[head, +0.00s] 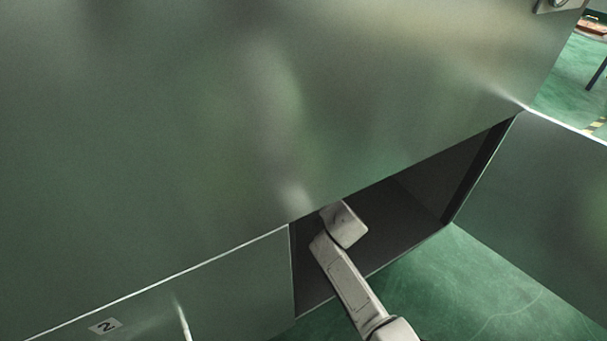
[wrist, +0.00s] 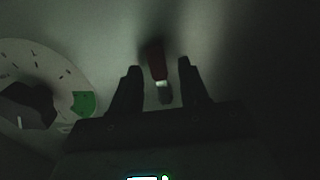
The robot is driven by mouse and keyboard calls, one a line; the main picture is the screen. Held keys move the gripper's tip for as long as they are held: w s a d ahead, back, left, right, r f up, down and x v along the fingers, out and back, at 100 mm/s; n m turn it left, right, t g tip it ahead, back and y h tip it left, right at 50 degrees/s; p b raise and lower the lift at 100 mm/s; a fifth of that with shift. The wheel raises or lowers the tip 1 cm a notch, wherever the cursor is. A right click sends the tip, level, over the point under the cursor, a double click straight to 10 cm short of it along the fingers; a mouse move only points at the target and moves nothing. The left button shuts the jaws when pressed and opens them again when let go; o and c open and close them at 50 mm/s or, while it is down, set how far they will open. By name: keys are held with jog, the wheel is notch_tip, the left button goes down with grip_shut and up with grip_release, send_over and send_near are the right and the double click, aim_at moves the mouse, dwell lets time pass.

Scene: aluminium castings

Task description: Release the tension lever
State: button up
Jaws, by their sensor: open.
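In the wrist view a small lever (wrist: 154,55) with a dark red grip and a pale metal part at its lower end shows against a grey surface. I take it to be the tension lever. My gripper (wrist: 158,66) is open, with one dark finger on each side of the lever. I see gaps between it and both fingers, and cannot tell how deep it sits between them. In the head view my arm reaches into a dark opening of a metal cabinet (head: 160,120), and my gripper and the lever are hidden inside.
A white round dial (wrist: 45,70) with a green zone and a dark centre sits left of my gripper. In the head view a panel (head: 545,215) stands out at the right of the opening, and a front marked 2 (head: 105,326) is at lower left. The wrist view is dim.

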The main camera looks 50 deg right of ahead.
grip_shut()
dwell(0.4)
dwell(0.4)
